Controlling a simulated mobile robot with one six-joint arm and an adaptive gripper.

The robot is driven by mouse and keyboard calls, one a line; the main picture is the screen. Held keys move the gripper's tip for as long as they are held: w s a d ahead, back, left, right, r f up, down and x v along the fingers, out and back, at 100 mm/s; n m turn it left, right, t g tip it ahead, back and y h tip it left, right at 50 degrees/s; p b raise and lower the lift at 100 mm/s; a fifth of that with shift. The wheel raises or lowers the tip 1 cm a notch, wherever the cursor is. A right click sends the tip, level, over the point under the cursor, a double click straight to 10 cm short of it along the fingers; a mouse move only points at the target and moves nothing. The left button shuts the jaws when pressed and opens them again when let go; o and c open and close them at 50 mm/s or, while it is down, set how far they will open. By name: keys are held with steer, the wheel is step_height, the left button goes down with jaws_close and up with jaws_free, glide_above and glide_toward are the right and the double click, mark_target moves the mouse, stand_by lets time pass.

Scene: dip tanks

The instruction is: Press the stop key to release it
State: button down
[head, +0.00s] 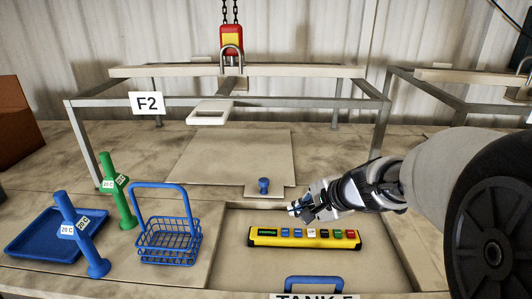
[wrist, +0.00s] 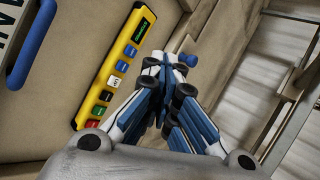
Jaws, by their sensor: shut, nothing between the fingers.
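A yellow control box (head: 305,238) with a row of coloured keys lies on a beige panel, and it also shows in the wrist view (wrist: 116,66). A red key (head: 350,234) sits at its right end, beyond a green display at the left end. I cannot read the key labels, so which one is the stop key is not clear; the red one is the likeliest. My gripper (head: 295,209) is shut and empty, above and behind the box, apart from the keys. In the wrist view my gripper (wrist: 165,66) is to the right of the box.
A blue knob (head: 263,185) stands behind the box, and a blue handle (head: 314,282) in front. To the left are a blue wire basket (head: 168,242), a green post (head: 118,190), a blue post (head: 80,235) and a blue tray (head: 40,243). A grey frame (head: 380,130) rises behind.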

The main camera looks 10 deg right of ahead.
steer(key=w+d+f+m+h+p, duration=0.1)
steer(key=w+d+m, duration=0.2)
steer(key=d, duration=0.2)
steer(key=w+d+f+m+p, duration=0.1)
steer(key=w+d+f+m, duration=0.15)
steer(key=d, duration=0.25)
steer(key=m+t+h+p, duration=0.1)
steer(key=m+h+p, duration=0.15)
steer(key=m, duration=0.45)
glide_above(349, 234)
step_height(349, 234, down, 5)
steer(key=shift+b, duration=0.35)
step_height(349, 234, down, 8)
steer(key=b, duration=0.6)
steer(key=shift+r+b, duration=0.15)
steer(key=shift+b, duration=0.15)
steer(key=shift+f+b, duration=0.55)
steer(key=shift+b, duration=0.15)
steer(key=shift+f, duration=0.15)
steer(key=shift+f+b, duration=0.3)
steer(key=shift+b, duration=0.3)
